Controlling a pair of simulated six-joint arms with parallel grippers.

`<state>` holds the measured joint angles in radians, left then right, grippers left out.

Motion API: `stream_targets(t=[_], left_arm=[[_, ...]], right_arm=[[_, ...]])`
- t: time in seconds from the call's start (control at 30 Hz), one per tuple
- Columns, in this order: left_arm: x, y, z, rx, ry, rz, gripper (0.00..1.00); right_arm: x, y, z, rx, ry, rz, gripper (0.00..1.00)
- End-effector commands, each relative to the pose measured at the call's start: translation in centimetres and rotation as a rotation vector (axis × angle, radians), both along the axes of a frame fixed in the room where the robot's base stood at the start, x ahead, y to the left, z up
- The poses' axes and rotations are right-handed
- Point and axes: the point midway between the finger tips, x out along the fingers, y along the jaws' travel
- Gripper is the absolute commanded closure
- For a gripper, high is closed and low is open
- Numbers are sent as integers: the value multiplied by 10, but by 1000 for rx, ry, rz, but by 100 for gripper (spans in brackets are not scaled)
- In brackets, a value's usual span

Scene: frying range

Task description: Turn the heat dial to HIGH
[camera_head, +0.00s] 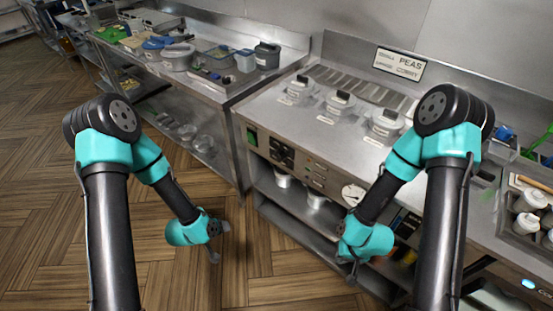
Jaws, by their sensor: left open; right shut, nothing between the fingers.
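A white round dial face (353,194) is on the front panel of the steel counter, partly hidden by my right arm. Its markings are too small to read. Black knobs (281,152) sit further left on the same panel. I cannot tell which of these is the heat dial or where it is set. My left gripper (218,242) is open and empty over the floor, left of and apart from the counter. My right gripper (352,272) is shut and empty in front of the counter, below the white dial and apart from it.
Several lidded containers (340,101) are set in the steel counter top (290,126). A side table (215,90) with tubs stands at the left. Shelves run below the counter. The wooden floor (140,245) is clear.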

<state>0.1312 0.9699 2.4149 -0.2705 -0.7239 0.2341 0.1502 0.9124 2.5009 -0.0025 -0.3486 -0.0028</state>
Motion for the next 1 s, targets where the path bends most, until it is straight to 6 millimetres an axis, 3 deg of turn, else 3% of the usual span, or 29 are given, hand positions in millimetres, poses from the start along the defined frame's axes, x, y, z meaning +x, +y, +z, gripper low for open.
stream_targets(t=[0.1,0.2,0.3,0.4,0.6,1.0], left_arm=[[46,-22,14,-125,-173,32,42],[78,-43,32,-261,-304,51,32],[102,-62,53,-416,-415,58,25],[117,-78,74,-563,-495,56,25],[127,-92,96,-719,-560,46,25],[129,-94,97,-724,-563,46,25]], right_arm=[[0,0,0,0,0,0,100],[0,0,0,0,0,0,100],[0,0,0,0,0,0,100],[0,0,0,0,0,0,100],[0,0,0,0,0,0,100],[0,0,0,0,0,0,100]])
